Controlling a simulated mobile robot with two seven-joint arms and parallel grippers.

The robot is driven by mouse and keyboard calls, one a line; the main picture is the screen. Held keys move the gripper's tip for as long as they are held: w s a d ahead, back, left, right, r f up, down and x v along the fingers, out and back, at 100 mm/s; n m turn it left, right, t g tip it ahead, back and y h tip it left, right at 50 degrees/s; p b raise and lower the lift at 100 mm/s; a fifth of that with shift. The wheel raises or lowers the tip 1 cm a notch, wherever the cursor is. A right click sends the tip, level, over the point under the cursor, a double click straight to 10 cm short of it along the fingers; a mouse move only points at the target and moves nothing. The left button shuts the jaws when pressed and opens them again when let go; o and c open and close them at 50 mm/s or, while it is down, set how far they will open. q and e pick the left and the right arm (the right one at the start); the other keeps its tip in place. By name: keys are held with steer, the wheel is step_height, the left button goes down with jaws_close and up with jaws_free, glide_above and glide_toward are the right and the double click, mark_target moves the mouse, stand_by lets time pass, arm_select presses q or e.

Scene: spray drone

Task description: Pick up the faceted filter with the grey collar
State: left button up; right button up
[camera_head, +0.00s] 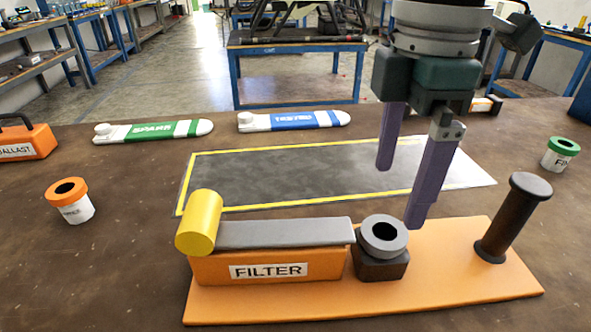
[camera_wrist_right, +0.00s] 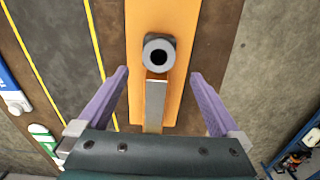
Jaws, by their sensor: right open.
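A grey ring-shaped collar (camera_head: 383,232) with a dark hole sits on a dark block on the orange base plate, just right of the box marked FILTER. Whether the body under it is faceted, I cannot tell. The collar also shows in the right wrist view (camera_wrist_right: 148,52), ahead between the fingers. My right gripper (camera_head: 400,198) is open and empty, its two purple fingers pointing down above and behind the collar, apart from it. Its fingers flank the view in the right wrist view (camera_wrist_right: 159,74). My left gripper is not in view.
The orange base plate (camera_head: 455,272) also bears a yellow cylinder (camera_head: 200,225), a grey bar (camera_head: 285,232) and a dark upright handle (camera_head: 514,215). An orange-topped jar (camera_head: 70,203) stands left, a green-topped jar (camera_head: 560,153) right. A yellow-edged mat (camera_head: 270,178) lies clear behind.

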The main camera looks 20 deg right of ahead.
mark_target(385, 231)
step_height(385, 231, down, 2)
steer(key=shift+s+f, duration=0.1)
steer(key=shift+f, duration=0.15)
step_height(385, 231, down, 6)
steer(key=shift+d+r+b, duration=0.1)
steer(key=shift+r+b, duration=0.15)
steer(key=shift+b, duration=0.7)
steer(key=c, duration=1.4)
steer(key=shift+w+r, duration=0.2)
